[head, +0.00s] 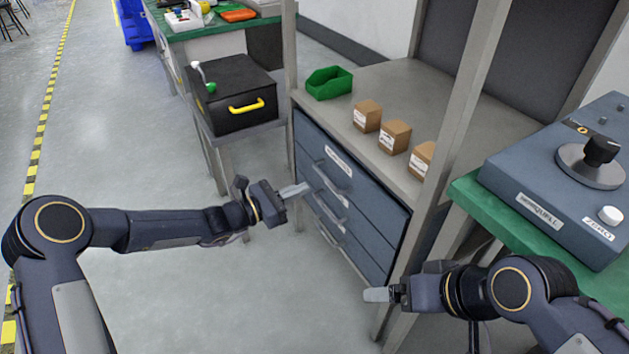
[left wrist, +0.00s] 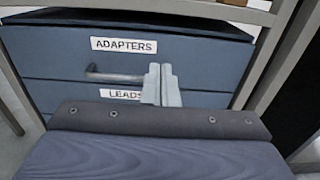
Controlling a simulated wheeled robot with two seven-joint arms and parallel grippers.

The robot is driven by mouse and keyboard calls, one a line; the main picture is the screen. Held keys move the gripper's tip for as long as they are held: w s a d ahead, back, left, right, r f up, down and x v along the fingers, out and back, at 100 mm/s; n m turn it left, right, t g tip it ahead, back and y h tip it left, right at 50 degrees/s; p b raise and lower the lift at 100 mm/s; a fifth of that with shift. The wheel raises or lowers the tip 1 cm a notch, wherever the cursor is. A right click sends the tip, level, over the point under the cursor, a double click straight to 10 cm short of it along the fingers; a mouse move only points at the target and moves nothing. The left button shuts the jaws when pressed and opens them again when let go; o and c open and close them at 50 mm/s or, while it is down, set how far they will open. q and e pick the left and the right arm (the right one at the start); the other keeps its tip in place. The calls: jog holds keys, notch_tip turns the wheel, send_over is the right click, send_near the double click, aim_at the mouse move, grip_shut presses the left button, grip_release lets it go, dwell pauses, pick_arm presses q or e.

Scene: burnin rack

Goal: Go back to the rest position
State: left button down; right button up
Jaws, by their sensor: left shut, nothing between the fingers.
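My left gripper (head: 295,190) is shut and empty, held out in front of the blue drawer cabinet (head: 375,225). In the left wrist view its two pale fingers (left wrist: 161,85) are pressed together. They overlap the right end of the bar handle (left wrist: 115,76) on the drawer labelled ADAPTERS (left wrist: 205,55); the gap between them is hard to judge. The LEADS label (left wrist: 125,94) below is partly hidden by the fingers. My right gripper (head: 378,295) is at the lower right, beside the rack post, with nothing visible held; its finger gap does not show.
A green bin (head: 329,82) and small cardboard boxes (head: 394,137) stand on the cabinet top. A black box with a yellow handle (head: 235,95) stands at the left. A blue-grey device (head: 545,190) sits on the green bench at the right. The floor (head: 150,180) is clear.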

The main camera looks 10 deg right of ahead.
pick_arm(q)
jog(key=s+a+r+m+g+y, duration=0.3)
jog(key=s+a+r+m+y, duration=0.1)
jog(key=s+a+r+m, duration=0.75)
jog(key=s+a+f+m+t+y, duration=0.2)
jog(key=s+a+m+y, duration=0.25)
jog(key=s+a, duration=0.55)
jog(key=s+a+f+m+t+y, duration=0.1)
jog(key=s+a+f+m+y, duration=0.3)
jog(key=s+a, duration=0.65)
notch_tip(320, 180, up, 26)
jog(key=s+d+p, duration=0.1)
jog(key=d+p, duration=0.1)
jog(key=p, duration=2.2)
jog(key=shift+y+p, duration=0.4)
jog(key=shift+y, duration=0.05)
